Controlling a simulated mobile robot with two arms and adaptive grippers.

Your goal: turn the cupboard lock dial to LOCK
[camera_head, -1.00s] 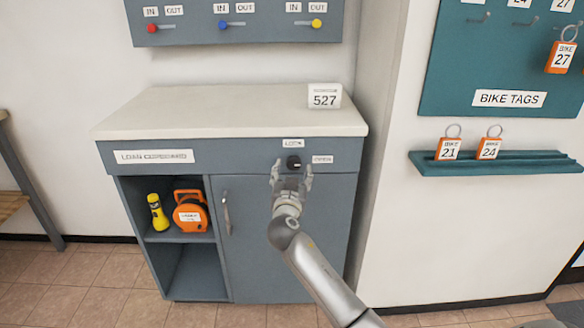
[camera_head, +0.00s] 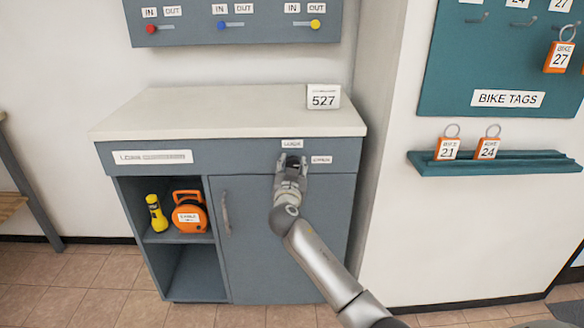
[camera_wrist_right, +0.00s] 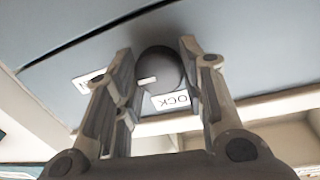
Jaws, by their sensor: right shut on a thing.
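The black lock dial (camera_head: 292,159) is on the cupboard's drawer-height front panel, under the LOCK label (camera_head: 292,144) and left of the OPEN label (camera_head: 320,160). My right gripper (camera_head: 291,166) is at the dial and hides most of it. In the right wrist view, its two fingers stand on either side of the round dial (camera_wrist_right: 160,69), shut on it. A short pale mark shows on the dial's lower left; I cannot tell its exact setting. The LOCK label (camera_wrist_right: 172,101) is partly hidden by the dial. My left gripper is not in view.
The cupboard top (camera_head: 220,110) is clear except for a 527 sign (camera_head: 323,97). A door handle (camera_head: 225,214) is below left of the dial. A yellow torch (camera_head: 156,213) and orange reel (camera_head: 190,213) sit on the open shelf. The teal tag ledge (camera_head: 500,164) is right.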

